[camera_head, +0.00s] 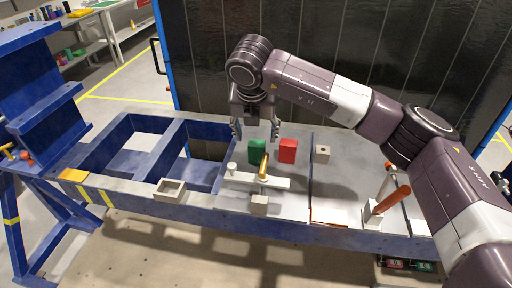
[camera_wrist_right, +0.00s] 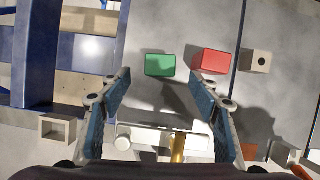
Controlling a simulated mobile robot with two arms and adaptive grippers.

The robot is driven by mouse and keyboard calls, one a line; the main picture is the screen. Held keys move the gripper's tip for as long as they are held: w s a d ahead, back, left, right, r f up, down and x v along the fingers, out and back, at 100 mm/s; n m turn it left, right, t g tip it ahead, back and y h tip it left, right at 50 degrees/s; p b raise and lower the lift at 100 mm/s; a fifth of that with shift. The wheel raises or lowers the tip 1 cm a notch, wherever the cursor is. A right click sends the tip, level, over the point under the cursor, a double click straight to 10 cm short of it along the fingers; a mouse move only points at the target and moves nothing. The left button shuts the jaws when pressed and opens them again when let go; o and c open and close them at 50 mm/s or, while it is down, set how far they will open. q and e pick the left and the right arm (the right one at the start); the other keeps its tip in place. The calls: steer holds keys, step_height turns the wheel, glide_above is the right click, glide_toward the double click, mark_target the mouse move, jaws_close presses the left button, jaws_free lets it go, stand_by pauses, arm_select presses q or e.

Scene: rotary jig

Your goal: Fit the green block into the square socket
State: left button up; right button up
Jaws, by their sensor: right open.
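The green block (camera_head: 257,151) stands on the grey top of the blue bench, left of a red block. It also shows in the right wrist view (camera_wrist_right: 160,65), just beyond and between the fingertips. My right gripper (camera_head: 256,127) is open and empty, pointing down above the green block; its two fingers also frame the wrist view (camera_wrist_right: 160,82). The square socket (camera_head: 170,184), a beige open-topped box, sits at the bench's front edge, left of the block. It shows empty in the wrist view (camera_wrist_right: 60,116). My left gripper is in neither view.
The red block (camera_head: 288,151) stands close right of the green one. A beige block with a round hole (camera_head: 322,154) is farther right. A white bar (camera_head: 272,181) with a brass handle lies in front. Open blue frame bays (camera_head: 178,150) are left; an orange-handled lever (camera_head: 392,200) is right.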

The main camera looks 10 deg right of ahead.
mark_target(257, 142)
steer(key=p+x, duration=0.2)
steer(key=shift+w+d+f, duration=0.2)
steer(key=shift+w+f, duration=0.05)
steer(key=p+x, duration=0.1)
steer(key=x, duration=0.1)
steer(key=shift+w+f, duration=0.2)
steer(key=shift+f, duration=0.05)
steer(key=shift+s, duration=0.1)
steer(key=c, duration=1.4)
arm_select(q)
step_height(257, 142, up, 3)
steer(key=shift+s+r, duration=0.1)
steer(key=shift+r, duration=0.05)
arm_select(e)
jaws_close()
steer(key=shift+r, duration=0.15)
